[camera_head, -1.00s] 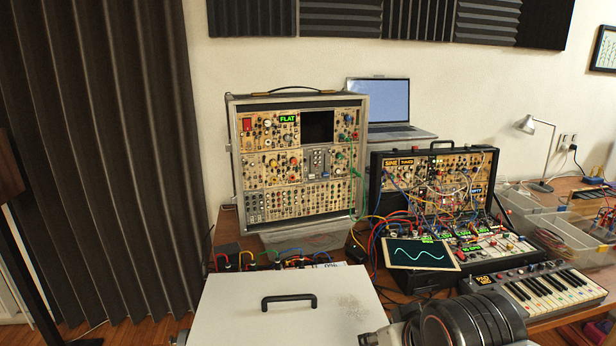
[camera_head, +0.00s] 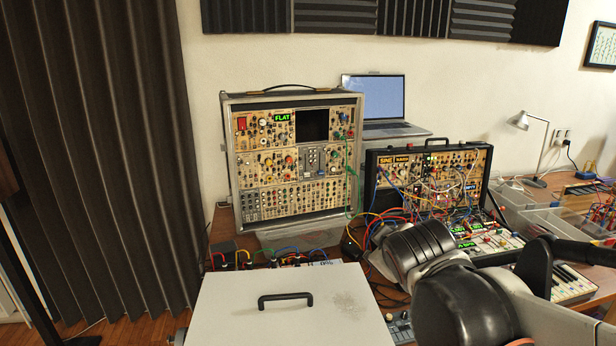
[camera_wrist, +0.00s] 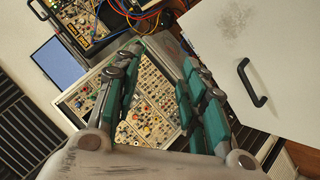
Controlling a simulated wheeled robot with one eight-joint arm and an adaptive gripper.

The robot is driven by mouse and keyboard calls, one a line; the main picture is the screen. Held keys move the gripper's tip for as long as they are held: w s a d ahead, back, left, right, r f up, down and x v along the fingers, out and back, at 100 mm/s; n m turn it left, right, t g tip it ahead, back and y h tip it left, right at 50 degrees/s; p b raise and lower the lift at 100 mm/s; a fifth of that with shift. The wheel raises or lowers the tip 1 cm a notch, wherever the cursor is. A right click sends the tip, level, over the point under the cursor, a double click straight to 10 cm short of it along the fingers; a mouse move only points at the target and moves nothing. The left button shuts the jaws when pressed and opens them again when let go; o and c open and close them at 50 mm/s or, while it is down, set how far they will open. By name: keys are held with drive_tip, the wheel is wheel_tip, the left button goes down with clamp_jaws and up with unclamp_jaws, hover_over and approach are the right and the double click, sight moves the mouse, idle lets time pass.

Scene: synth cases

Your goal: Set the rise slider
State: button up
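The tall silver synth case (camera_head: 223,165) stands upright at the back centre, its panel full of knobs and jacks. A grey module with sliders (camera_head: 314,160) sits in its middle row; I cannot tell which slider is the rise one, as labels are too small. In the wrist view my gripper (camera_wrist: 158,62) is open and empty, its two green-padded fingers spread apart. The synth case's panel (camera_wrist: 150,100) shows between and beyond the fingers, some distance away, partly hidden by them. In the head view my arm fills the lower right; my fingertips are not visible there.
A white lid with a black handle (camera_head: 286,298) lies in front of the case. A black synth case (camera_head: 430,148) with many patch cables stands to the right. A laptop (camera_head: 374,97) is behind. Loose cables (camera_head: 275,258) run along the tall case's base.

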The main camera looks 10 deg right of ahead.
sight(307, 177)
drive_tip(key=w+d+r+n+t+p, duration=0.1)
drive_tip(key=w+r+n+t+p, duration=0.2)
drive_tip(key=w+n, duration=0.6)
drive_tip(key=w+d+r+n+t, duration=0.1)
drive_tip(key=w+r+n+t, duration=0.3)
drive_tip(key=w, duration=0.9)
drive_tip(key=w+a+f+n+y+p, duration=0.1)
drive_tip(key=w+a+f+n+y, duration=0.2)
drive_tip(key=w+f+n, duration=0.45)
drive_tip(key=w+a+f+n+y+p, duration=0.25)
drive_tip(key=w+f+n, duration=0.2)
drive_tip(key=n, duration=0.65)
drive_tip(key=w+a+b, duration=0.1)
drive_tip(key=w, duration=0.3)
drive_tip(key=w+b, duration=0.1)
drive_tip(key=w, duration=0.4)
drive_tip(key=w+a+r+b, duration=0.1)
drive_tip(key=w, duration=0.3)
drive_tip(key=shift+w+a+b, duration=0.25)
drive_tip(key=shift+a+b, duration=0.05)
drive_tip(key=shift+a, duration=0.05)
drive_tip(key=shift+c, duration=0.3)
clamp_jaws()
